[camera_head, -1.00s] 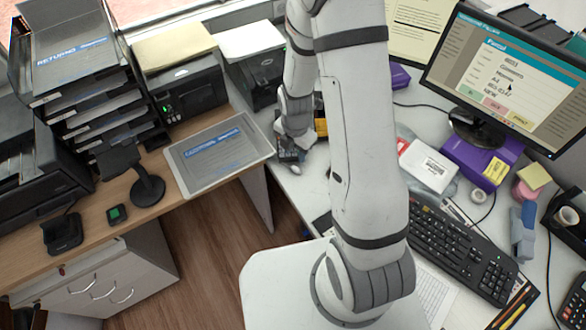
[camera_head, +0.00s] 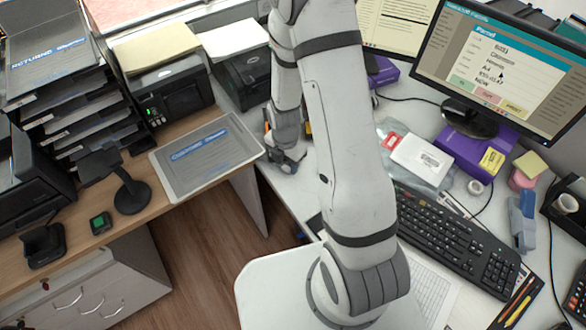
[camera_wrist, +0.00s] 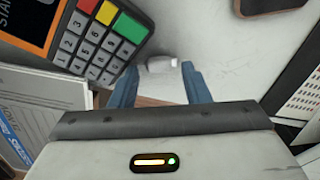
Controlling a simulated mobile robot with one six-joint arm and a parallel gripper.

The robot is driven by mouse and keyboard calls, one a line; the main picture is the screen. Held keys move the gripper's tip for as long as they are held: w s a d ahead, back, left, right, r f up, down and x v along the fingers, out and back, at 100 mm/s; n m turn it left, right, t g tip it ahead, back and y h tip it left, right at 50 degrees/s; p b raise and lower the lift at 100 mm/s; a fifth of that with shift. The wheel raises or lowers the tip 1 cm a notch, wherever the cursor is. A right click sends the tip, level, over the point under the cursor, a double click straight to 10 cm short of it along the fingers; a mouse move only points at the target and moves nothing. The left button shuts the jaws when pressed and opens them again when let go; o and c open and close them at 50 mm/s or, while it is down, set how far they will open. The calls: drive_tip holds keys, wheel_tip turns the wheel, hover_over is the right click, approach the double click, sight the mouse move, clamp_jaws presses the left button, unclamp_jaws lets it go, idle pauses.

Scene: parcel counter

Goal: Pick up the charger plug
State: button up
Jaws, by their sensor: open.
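The charger plug (camera_wrist: 161,64) is a small whitish block lying on the white counter in the wrist view. It sits between the tips of my gripper's two blue fingers (camera_wrist: 159,68), with a gap visible on each side. My gripper is open and holds nothing. In the head view my gripper (camera_head: 285,158) is low at the left edge of the white counter, partly behind my arm. The plug is too small there to make out surely.
A card terminal (camera_wrist: 95,50) with a keypad lies close to the left finger in the wrist view. A dark object (camera_wrist: 270,5) is at the top. In the head view a grey tray (camera_head: 205,155) lies left of my gripper, and a keyboard (camera_head: 455,240) lies right.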

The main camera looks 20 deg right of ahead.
drive_tip(key=shift+f, duration=0.8)
drive_tip(key=shift+r, duration=0.1)
drive_tip(key=c, duration=0.5)
drive_tip(key=shift+c, duration=0.2)
